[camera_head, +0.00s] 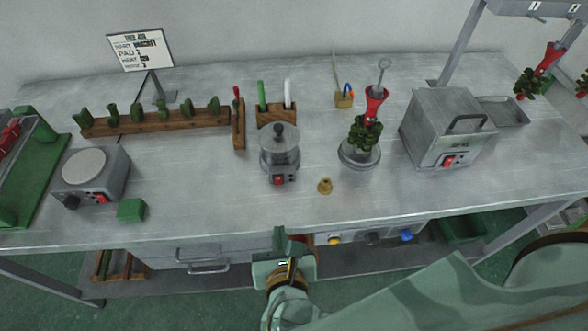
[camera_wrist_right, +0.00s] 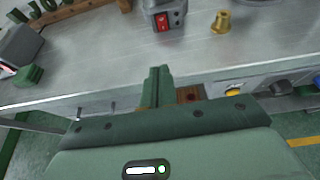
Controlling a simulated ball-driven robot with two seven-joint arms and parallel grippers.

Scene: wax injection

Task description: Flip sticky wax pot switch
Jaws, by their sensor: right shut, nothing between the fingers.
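The sticky wax pot (camera_head: 280,152) is a small grey metal pot with a lidded top and dark knob, standing mid-table. Its red switch (camera_head: 279,180) faces the front edge; the switch also shows in the right wrist view (camera_wrist_right: 162,22), beside a small dark knob. My right gripper (camera_head: 281,236) is in front of the table edge, below and nearer than the pot, apart from it. Its fingers are shut and empty, and they show in the right wrist view (camera_wrist_right: 157,86) pointing towards the table. My left gripper is not in view.
A brass piece (camera_head: 324,186) stands right of the pot. A red-topped wax tree (camera_head: 369,120) stands on a round base further right, and a grey box machine (camera_head: 446,130) beyond it. A hotplate (camera_head: 88,177) and green block (camera_head: 131,210) are left. The table between pot and front edge is clear.

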